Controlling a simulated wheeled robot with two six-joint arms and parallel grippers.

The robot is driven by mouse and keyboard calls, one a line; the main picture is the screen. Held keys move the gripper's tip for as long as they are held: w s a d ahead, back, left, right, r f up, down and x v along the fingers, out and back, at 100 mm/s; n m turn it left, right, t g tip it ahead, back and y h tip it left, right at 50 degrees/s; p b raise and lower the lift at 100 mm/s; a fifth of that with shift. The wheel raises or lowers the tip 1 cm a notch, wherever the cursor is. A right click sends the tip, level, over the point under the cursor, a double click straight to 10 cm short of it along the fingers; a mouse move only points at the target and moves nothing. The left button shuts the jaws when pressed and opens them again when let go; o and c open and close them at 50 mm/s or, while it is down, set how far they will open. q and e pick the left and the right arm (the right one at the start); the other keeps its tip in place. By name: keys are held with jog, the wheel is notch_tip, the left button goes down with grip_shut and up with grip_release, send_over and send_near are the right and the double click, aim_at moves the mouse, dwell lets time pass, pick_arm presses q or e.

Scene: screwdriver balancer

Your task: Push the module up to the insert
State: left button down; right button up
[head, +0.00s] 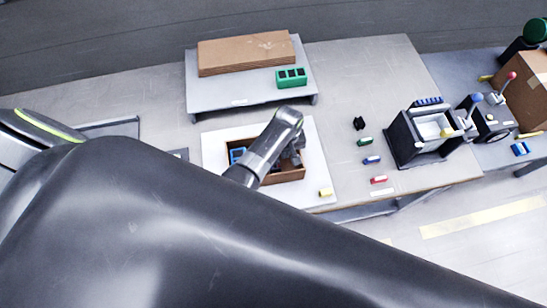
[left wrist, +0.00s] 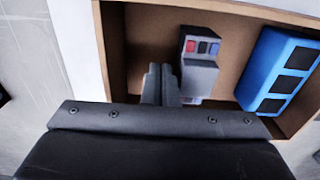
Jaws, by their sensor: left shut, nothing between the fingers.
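An open brown box (head: 285,179) stands on a white board. A blue insert (head: 238,155) with dark openings lies at its left end; it also shows on the right in the left wrist view (left wrist: 279,70). The module (left wrist: 201,66), a grey block with red and blue parts on top, sits between my gripper and the insert. A narrow gap shows between module and insert. My left gripper (left wrist: 161,74) is shut and empty, inside the box beside the module. I cannot tell whether it touches. The arm hides the module in the head view. My right gripper is not in view.
A raised shelf (head: 240,99) behind holds a brown flat box (head: 245,54) and a green block (head: 291,78). Small coloured pieces and a dark-sided machine (head: 425,130) stand to the right.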

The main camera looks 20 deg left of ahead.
pick_arm(q)
jog(key=s+a, duration=0.1)
jog(key=a, duration=0.1)
jog(key=s+a, duration=0.1)
jog(key=a, duration=0.1)
jog(key=shift+s+p, duration=0.35)
jog(key=shift+p, duration=0.05)
jog(key=shift+s+a, duration=0.7)
jog(key=shift+a, duration=0.3)
jog(key=shift+w+d, duration=0.35)
jog(key=shift+d, duration=0.2)
notch_tip(320, 180, up, 7)
